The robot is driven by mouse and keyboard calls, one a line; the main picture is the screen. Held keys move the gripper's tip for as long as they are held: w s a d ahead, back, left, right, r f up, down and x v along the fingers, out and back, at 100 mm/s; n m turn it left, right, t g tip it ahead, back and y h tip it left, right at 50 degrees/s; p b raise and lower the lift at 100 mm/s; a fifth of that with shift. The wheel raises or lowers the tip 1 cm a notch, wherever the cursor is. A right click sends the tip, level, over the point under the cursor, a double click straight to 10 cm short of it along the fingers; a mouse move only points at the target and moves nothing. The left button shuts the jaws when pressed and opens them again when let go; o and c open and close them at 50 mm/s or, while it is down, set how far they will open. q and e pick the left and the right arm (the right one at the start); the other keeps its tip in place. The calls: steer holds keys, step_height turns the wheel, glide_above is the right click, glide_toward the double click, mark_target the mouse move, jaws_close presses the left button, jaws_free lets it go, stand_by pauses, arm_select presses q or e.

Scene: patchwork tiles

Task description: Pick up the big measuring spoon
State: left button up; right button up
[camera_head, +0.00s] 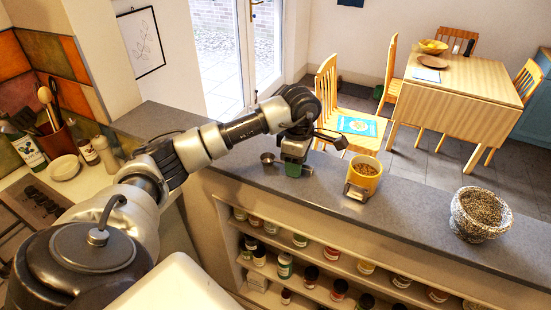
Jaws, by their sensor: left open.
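A small dark metal cup (268,158), which looks like the bowl of a measuring spoon, sits on the grey counter (240,165) near its back edge. Its handle is not clearly visible. My left gripper (293,170) points down over the counter just right of the metal cup. It is open and appears apart from the cup. Its fingertips are small, and a green patch shows at them; I cannot tell whether that is part of the gripper. My right gripper is not in view.
A yellow pot (363,172) of brown bits stands right of the gripper. A speckled bowl (480,213) of dark grains is farther right. Shelves with several jars (285,265) lie below the counter. A dining table (455,80) and chairs stand beyond. The counter between pot and bowl is clear.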

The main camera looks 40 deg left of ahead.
arm_select(q)
steer(key=shift+c, duration=0.2)
jaws_close()
steer(key=shift+r+b, duration=0.3)
steer(key=shift+r, duration=0.15)
steer(key=r+b, duration=0.1)
steer(key=d+r+b, duration=0.1)
steer(key=r, duration=0.1)
steer(key=shift+w+r, duration=0.1)
steer(key=shift+r, duration=0.15)
steer(key=w+d+r+b, duration=0.2)
steer(key=d+r, duration=0.4)
steer(key=d, duration=0.4)
steer(key=shift+d+r, duration=0.25)
steer(key=shift+r, duration=0.1)
